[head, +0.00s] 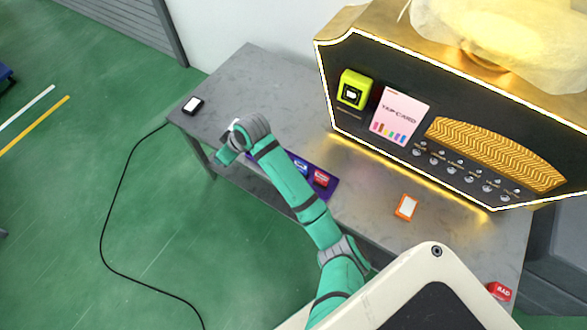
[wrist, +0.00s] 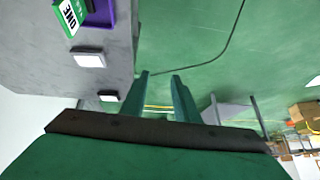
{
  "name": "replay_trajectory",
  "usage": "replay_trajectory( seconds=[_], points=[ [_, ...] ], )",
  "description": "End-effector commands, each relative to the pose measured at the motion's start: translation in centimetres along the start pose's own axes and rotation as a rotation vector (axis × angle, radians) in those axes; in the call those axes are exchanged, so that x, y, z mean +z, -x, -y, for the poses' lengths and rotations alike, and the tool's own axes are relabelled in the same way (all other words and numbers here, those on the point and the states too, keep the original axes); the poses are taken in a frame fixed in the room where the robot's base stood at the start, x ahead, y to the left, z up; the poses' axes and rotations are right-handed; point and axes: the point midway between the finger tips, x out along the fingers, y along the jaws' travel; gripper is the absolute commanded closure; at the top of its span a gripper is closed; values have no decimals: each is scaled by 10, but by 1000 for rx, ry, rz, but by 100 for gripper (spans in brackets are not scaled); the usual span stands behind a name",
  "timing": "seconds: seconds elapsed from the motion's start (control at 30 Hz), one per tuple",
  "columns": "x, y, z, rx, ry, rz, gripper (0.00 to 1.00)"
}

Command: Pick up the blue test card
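A blue card (head: 300,166) with some white on it lies in the purple tray (head: 333,188) on the grey table. My arm partly covers the tray in the head view. My gripper (head: 222,157) is to the left of the tray, near the table's front edge. In the wrist view my gripper (wrist: 160,75) has its two fingers apart with nothing between them, over the green floor. The purple tray's edge shows at the top left of the wrist view (wrist: 107,14). The blue card is not seen there.
A red item (head: 321,178) sits beside the blue card. A green item marked ONE (wrist: 74,13) and a white-topped block (wrist: 88,58) show in the wrist view. A black device (head: 193,105), an orange-edged card (head: 406,207) and the lit display (head: 460,120) are on the table.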

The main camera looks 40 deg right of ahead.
Motion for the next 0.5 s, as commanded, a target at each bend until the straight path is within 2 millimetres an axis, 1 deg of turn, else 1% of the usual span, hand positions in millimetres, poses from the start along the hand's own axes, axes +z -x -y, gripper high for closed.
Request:
replay_trajectory(
  seconds=[0.03, 0.07, 0.1, 0.17, 0.2, 0.3, 0.33, 0.4, 0.5],
  points=[
    [20, 12, -27, 23, 10, 71, 72],
    [33, 18, -39, 30, 15, 115, 72],
    [50, 27, -55, 40, 19, 172, 72],
    [76, 41, -76, 52, 21, 256, 72],
    [92, 52, -89, 58, 20, 307, 72],
    [128, 76, -116, 71, 13, 421, 72],
    [137, 82, -121, 73, 11, 447, 72],
    [154, 95, -132, 77, 4, 500, 72],
    [170, 107, -141, 79, -5, 546, 72]
  ],
)
